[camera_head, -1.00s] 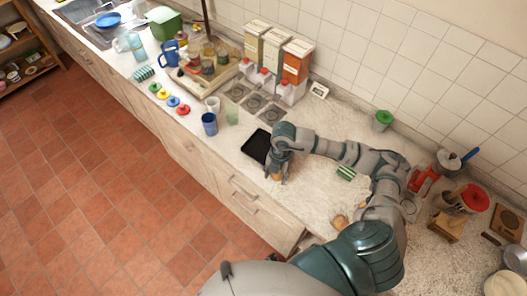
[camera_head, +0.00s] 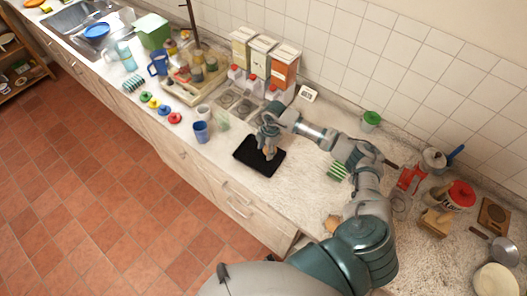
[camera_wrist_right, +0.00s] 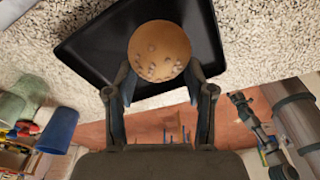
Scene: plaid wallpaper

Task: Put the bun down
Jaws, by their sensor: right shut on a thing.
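The bun (camera_wrist_right: 159,50) is round and golden brown with pale flecks on its surface. My right gripper (camera_wrist_right: 160,80) is shut on it, one finger on each side, in the right wrist view. In the head view the right gripper (camera_head: 268,150) is over the black tray (camera_head: 258,167), and the bun there is mostly hidden by the fingers. The black tray also shows behind the bun in the right wrist view (camera_wrist_right: 95,48). I cannot tell whether the bun touches the tray. My left gripper is not in view.
Blue cup (camera_head: 201,132) and a clear glass (camera_head: 223,122) stand left of the tray. A green striped item (camera_head: 337,171) and a brown bun-like piece (camera_head: 332,223) lie to the right. The counter's front edge is close to the tray.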

